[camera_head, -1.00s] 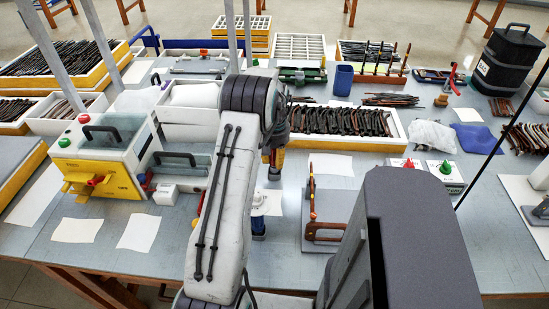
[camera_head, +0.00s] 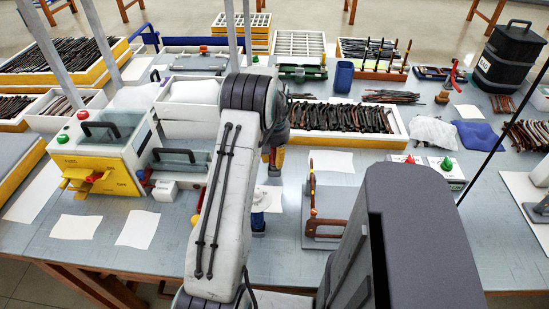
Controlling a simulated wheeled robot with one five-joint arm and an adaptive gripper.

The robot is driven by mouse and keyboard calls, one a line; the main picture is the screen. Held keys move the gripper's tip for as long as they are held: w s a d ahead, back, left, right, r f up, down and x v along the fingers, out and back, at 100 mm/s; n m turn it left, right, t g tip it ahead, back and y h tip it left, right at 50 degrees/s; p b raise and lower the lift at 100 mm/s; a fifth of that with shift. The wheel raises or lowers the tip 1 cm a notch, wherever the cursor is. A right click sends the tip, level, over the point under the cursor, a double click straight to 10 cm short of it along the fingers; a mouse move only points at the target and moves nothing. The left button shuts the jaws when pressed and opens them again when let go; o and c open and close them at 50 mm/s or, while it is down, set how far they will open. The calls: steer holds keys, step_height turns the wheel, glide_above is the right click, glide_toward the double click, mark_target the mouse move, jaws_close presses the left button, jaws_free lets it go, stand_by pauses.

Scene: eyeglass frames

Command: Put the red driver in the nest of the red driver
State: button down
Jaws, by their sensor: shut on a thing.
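My arm fills the middle of the view and hides most of my gripper (camera_head: 273,163), which shows only in part below the wrist. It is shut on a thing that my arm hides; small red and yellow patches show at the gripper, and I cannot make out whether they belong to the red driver. A brown rack (camera_head: 372,76) with several slim drivers (camera_head: 380,57) standing upright is at the back, right of centre. The rack is well behind and to the right of my gripper. I cannot tell which place in it is the red driver's nest.
A white tray of dark frames (camera_head: 400,137) lies between my gripper and the rack. A brown clamp-like tool (camera_head: 313,205) stands on a grey plate right of my arm. A yellow and white machine (camera_head: 100,160) stands left. Paper sheets (camera_head: 138,229) lie on the front left.

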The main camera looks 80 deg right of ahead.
steer(key=shift+f+b, duration=0.4)
steer(key=shift+f, duration=0.2)
steer(key=c, duration=1)
jaws_free()
steer(key=shift+o, duration=0.2)
steer(key=shift+r, duration=0.1)
step_height(320, 180, up, 12)
steer(key=shift+f, duration=0.1)
